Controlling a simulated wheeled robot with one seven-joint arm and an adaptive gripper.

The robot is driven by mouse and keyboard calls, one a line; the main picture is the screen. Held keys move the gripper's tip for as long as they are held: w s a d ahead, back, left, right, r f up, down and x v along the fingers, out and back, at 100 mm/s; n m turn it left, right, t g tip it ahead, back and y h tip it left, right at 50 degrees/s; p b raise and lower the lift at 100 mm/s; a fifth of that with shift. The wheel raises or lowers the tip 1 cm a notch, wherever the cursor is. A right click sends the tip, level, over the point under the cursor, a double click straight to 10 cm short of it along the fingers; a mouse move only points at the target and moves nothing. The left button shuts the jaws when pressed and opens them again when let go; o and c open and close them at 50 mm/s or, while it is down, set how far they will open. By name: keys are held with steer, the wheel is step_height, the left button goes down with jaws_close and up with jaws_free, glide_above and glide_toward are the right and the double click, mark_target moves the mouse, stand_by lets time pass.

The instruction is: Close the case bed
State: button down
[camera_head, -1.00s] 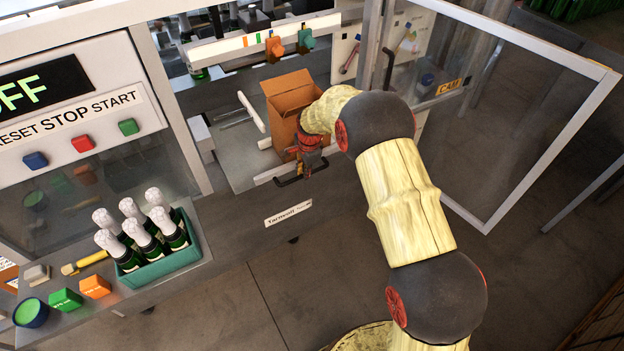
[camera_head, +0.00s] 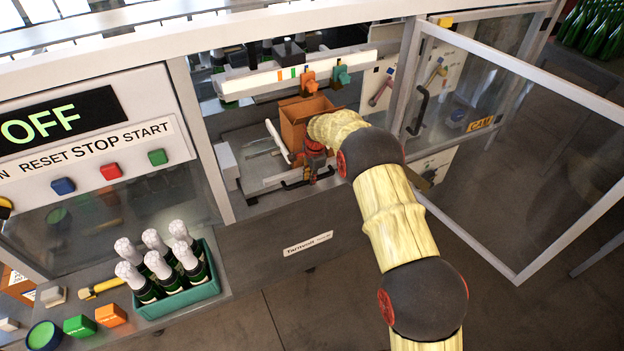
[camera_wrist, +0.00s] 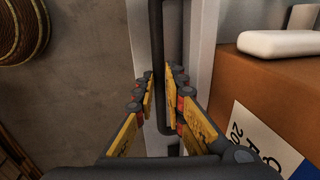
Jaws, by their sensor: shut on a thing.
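The case bed (camera_head: 242,143) is a grey sliding tray inside the machine's open bay, with an open brown cardboard case (camera_head: 293,121) standing on it. Its black bar handle (camera_head: 294,184) runs along the bed's front edge. My gripper (camera_head: 313,170) is at the right part of this handle, in front of the case. In the wrist view my gripper (camera_wrist: 160,92) has its yellow fingers on both sides of the dark handle bar (camera_wrist: 157,40) and is shut on it. The case (camera_wrist: 265,90) is close on the right there. My arm hides part of the bed's right side.
The glass door (camera_head: 515,150) stands open to the right of my arm. A green crate (camera_head: 182,300) of foil-topped bottles is on the left ledge, beside colored blocks. A bar with orange and teal clamps (camera_head: 310,82) hangs behind the case.

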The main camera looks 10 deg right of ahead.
steer(key=shift+w+r, duration=0.15)
steer(key=shift+w, duration=0.1)
steer(key=c, duration=2.1)
jaws_free()
steer(key=shift+w+a, duration=0.1)
steer(key=shift+o, duration=1.3)
step_height(320, 180, up, 12)
steer(key=s, duration=0.2)
steer(key=shift+s+d+f, duration=0.15)
steer(key=shift+d+f, duration=0.1)
steer(key=shift+d, duration=0.15)
